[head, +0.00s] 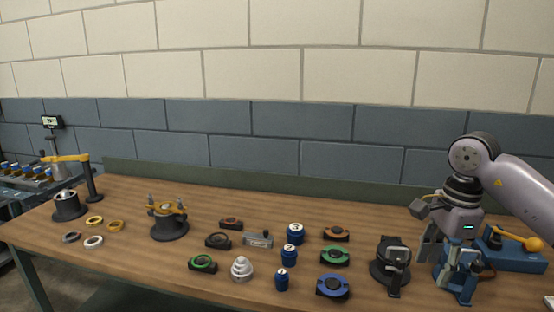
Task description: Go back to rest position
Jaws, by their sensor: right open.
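My right gripper (449,256) is at the right of the head view, pointing down with its fingers apart. It is over or just in front of a blue upright fixture (455,287) near the table's front edge. I cannot tell whether the fingers touch that fixture, and the gripper hides part of it. Nothing is clearly seen held in the fingers. My left gripper is not in view.
On the wooden table (130,200), a black round fixture (391,262) stands just left of the gripper. A blue box with a yellow lever (515,243) is to its right. Several blue numbered weights, ringed parts and a round stand (168,222) fill the middle and left.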

